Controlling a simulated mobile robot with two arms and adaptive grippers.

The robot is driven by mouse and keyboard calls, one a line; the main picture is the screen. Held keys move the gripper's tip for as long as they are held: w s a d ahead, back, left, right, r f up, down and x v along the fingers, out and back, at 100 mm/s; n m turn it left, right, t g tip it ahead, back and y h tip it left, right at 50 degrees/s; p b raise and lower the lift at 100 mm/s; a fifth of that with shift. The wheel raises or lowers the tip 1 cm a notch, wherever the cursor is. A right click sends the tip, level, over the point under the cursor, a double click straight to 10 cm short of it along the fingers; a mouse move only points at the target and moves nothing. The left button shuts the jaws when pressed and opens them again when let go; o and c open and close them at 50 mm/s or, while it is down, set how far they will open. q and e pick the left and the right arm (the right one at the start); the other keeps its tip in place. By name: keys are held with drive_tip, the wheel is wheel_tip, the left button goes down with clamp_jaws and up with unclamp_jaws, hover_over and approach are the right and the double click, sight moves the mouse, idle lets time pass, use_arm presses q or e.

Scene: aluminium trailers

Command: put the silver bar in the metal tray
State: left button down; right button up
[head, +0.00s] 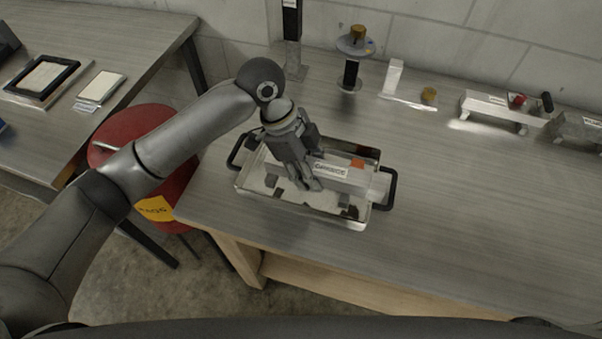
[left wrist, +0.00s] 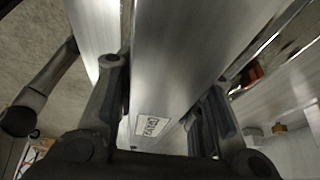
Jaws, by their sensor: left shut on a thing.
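The silver bar (head: 345,176) is a long grey block with a white label. It lies within the outline of the metal tray, but whether it touches the tray floor cannot be told. My left gripper (head: 309,184) is shut on the bar from above. In the left wrist view the bar (left wrist: 180,50) runs between its two fingers. The metal tray (head: 350,224) is shallow and shiny, with a black handle at each end, and sits near the table's front edge. The gripper hides part of the bar and tray. My right gripper is not seen.
A red round stool (head: 120,129) stands left of the table (head: 480,225). At the back are a stand with a round plate (head: 356,43), a white upright piece (head: 393,77) and a silver block piece (head: 490,107). The table right of the tray is clear.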

use_arm(q)
drive_tip(key=shift+w+a+f, duration=0.25)
drive_tip(key=shift+w+f, duration=0.1)
drive_tip(key=shift+f, duration=0.15)
drive_tip(key=shift+w+a+f, duration=0.25)
drive_tip(key=shift+w+f, duration=0.1)
drive_tip(key=shift+f, duration=0.1)
drive_tip(key=shift+w+a+f, duration=0.2)
drive_tip(key=shift+w+f, duration=0.15)
drive_tip(key=shift+f, duration=0.2)
wheel_tip(320, 180, down, 3)
drive_tip(key=shift+w+a+f+p, duration=0.15)
drive_tip(key=shift+f+p, duration=0.05)
drive_tip(key=shift+p, duration=0.65)
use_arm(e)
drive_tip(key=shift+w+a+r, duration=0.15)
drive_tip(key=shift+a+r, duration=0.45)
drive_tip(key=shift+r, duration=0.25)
use_arm(q)
drive_tip(key=shift+f, duration=0.1)
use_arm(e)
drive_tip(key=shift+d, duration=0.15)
use_arm(q)
drive_tip(key=c, duration=1)
unclamp_jaws()
drive_tip(key=shift+f, duration=0.1)
drive_tip(key=shift+o, duration=0.2)
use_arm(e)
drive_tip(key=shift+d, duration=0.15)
